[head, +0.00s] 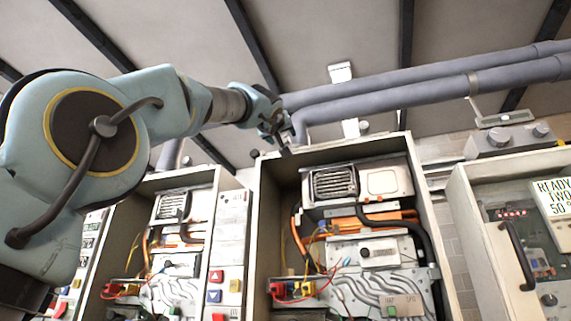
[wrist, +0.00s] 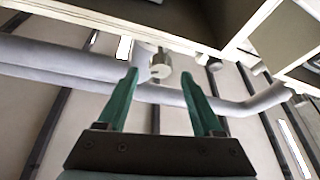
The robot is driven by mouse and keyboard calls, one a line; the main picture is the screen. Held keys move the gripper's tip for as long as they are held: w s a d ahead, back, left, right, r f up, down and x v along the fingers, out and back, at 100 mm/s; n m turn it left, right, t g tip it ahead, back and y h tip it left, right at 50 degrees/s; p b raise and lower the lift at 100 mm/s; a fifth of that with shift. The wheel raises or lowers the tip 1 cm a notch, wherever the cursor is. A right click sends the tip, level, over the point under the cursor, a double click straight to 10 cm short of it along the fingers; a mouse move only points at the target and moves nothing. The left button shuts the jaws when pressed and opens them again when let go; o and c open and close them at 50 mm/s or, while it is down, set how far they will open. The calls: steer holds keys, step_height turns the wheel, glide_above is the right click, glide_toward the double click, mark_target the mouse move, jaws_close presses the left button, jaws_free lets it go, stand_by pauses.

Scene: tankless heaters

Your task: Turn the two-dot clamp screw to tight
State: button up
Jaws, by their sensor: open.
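My gripper (head: 282,140) is open above the top left edge of the middle open heater cabinet in the head view. In the wrist view its two green fingers (wrist: 160,78) stand apart with a gap between the tips. A small pale round knob or fitting (wrist: 160,64) shows between and just beyond the fingertips, by the cabinet's edge. I cannot tell whether it is the two-dot clamp screw, and no dots can be made out. Nothing is seen held. Contact with the knob cannot be judged.
The middle cabinet (head: 428,225) holds wiring, pipes and a vent. Another open cabinet (head: 124,225) stands left, and one with a black handle (head: 515,255) stands right. Thick grey pipes (head: 400,88) run behind and above. A grey box with knobs (head: 510,139) sits on the right cabinet.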

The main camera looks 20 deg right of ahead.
mark_target(284, 139)
steer(key=p+x, duration=0.2)
steer(key=x, duration=0.3)
steer(key=shift+w, duration=0.1)
jaws_close()
stand_by(0.5)
